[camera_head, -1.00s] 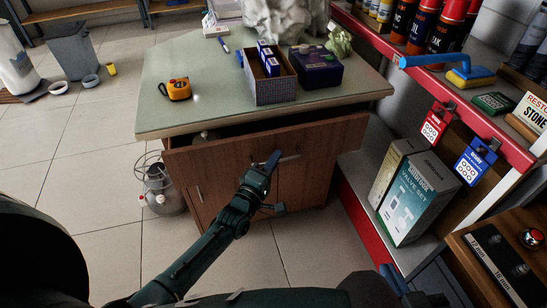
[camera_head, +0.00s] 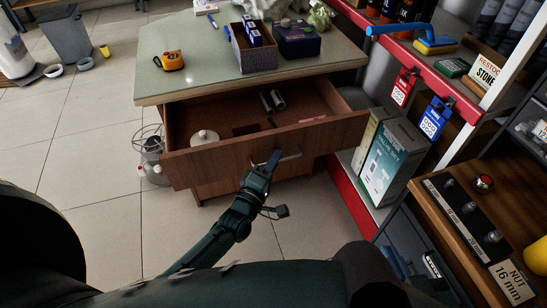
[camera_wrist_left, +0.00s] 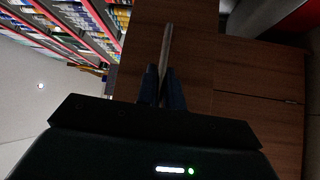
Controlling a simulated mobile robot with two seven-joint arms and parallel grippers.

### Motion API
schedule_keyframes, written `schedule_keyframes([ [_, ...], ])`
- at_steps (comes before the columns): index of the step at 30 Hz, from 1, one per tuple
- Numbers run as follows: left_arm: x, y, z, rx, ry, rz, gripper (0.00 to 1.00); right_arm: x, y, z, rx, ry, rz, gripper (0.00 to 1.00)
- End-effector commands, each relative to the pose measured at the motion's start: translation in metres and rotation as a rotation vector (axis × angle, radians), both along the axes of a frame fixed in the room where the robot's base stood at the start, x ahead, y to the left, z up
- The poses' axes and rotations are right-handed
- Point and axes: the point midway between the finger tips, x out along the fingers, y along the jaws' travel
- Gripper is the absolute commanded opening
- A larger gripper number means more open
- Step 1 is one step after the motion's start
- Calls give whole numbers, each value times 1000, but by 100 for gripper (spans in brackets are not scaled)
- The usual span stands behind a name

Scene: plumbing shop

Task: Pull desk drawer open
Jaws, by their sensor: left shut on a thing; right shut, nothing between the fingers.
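The desk drawer (camera_head: 217,116) is pulled out from under the green desktop, and its inside shows in the head view. Its brown wooden front (camera_head: 335,131) carries a thin metal handle (camera_head: 291,157). My left gripper (camera_head: 274,158) is shut on the handle. In the left wrist view, the blue fingers (camera_wrist_left: 161,88) close around the handle bar (camera_wrist_left: 166,48), against brown wood. My right gripper (camera_head: 394,262) is partly visible at the lower right, shut and away from the desk.
The drawer holds a round white object (camera_head: 204,138) and grey cylinders (camera_head: 272,100). On the desktop (camera_head: 205,72) are a tape measure (camera_head: 169,61) and boxes. A red-edged shelf (camera_head: 440,82) and a valve box (camera_head: 390,160) stand close on the right.

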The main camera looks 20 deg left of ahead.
Motion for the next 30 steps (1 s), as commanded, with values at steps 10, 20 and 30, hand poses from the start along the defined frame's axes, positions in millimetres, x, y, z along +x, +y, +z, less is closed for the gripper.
schedule_keyframes([
  [10,0,1,-1,1,1,2,10,1,0,1,0,-4,-1,0],
  [20,-1,1,0,0,1,1,18,2,0,2,0,-7,-1,0],
  [30,-46,10,-6,0,5,1,18,3,-2,13,17,-18,-11,0],
])
